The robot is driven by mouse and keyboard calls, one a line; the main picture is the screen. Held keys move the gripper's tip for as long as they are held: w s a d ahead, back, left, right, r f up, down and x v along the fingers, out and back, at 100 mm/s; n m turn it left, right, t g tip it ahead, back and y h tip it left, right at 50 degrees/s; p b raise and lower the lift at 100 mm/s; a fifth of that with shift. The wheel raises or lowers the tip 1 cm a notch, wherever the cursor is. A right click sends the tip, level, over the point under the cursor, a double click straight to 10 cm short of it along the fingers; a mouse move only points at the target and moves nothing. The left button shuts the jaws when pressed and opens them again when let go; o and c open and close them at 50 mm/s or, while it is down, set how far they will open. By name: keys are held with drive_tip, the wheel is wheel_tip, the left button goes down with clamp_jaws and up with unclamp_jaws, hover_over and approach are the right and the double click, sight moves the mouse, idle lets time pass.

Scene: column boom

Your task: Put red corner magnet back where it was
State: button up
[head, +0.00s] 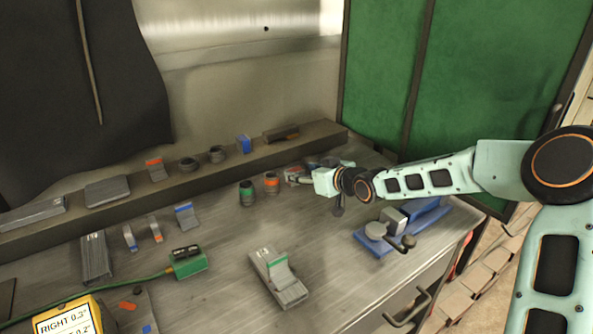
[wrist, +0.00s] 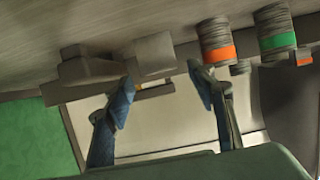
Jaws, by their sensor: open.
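My gripper (head: 303,178) reaches over the middle of the bench near the back ledge. In the wrist view its two blue fingers (wrist: 165,92) are spread apart with nothing held between them. A grey block with a red mark (head: 291,176) shows at the gripper's tip, partly hidden by it; I cannot tell if this is the red corner magnet. A grey wedge-like piece with a red top (head: 154,168) sits on the back ledge, well left of my gripper. In the wrist view, grey blocks (wrist: 154,56) lie beyond the fingers.
Cylinders with an orange band (head: 271,183) and a green band (head: 247,193) stand just left of my gripper. The ledge (head: 125,205) holds several small parts. A blue-based device (head: 378,240) is at right. A grey-green stand (head: 278,279) lies in front. Bench between is clear.

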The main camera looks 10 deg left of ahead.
drive_tip(key=p+v, duration=0.1)
drive_tip(key=v, duration=0.6)
drive_tip(key=shift+s+d+r, duration=0.15)
drive_tip(key=shift+d, duration=0.05)
